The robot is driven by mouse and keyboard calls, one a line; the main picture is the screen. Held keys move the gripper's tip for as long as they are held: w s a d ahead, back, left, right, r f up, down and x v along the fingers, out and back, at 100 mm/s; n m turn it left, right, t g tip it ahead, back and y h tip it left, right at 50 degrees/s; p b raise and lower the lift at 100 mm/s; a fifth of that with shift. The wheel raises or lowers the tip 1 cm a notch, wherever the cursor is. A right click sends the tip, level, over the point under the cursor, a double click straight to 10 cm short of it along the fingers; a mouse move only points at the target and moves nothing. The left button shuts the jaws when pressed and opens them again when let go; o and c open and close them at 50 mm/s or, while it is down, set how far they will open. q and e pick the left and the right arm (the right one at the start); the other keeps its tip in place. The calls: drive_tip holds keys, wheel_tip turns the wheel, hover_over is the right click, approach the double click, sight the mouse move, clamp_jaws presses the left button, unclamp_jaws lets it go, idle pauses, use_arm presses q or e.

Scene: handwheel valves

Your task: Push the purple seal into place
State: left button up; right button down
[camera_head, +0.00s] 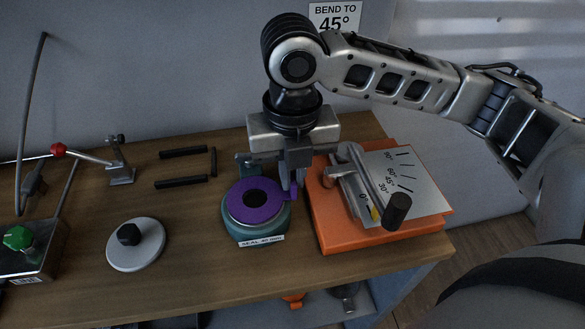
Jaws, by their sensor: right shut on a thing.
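The purple seal (262,215) is a flat ring with a dark centre. It lies at the top of a round teal housing (238,232) that has a white label on its front. I cannot tell how deep the seal sits. My right gripper (293,186) points down at the seal's right edge, shut on a small purple tab there. The fingers hide part of the tab and the housing's right side. My left gripper is not in view.
An orange bending fixture (330,222) with an angle plate and lever stands close on the right. A grey disc (136,258) with a black knob lies to the left. Black bars (183,153) lie behind. A red-balled lever (58,150) and green-knobbed box (18,238) stand far left.

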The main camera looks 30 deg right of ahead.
drive_tip(key=shift+f, duration=0.2)
drive_tip(key=shift+s+f+p, duration=0.1)
drive_tip(key=shift+f+p, duration=0.05)
drive_tip(key=shift+p, duration=0.25)
idle(0.8)
drive_tip(key=c, duration=1.5)
unclamp_jaws()
drive_tip(key=shift+r+p, duration=1.3)
drive_tip(key=shift+r, duration=1.35)
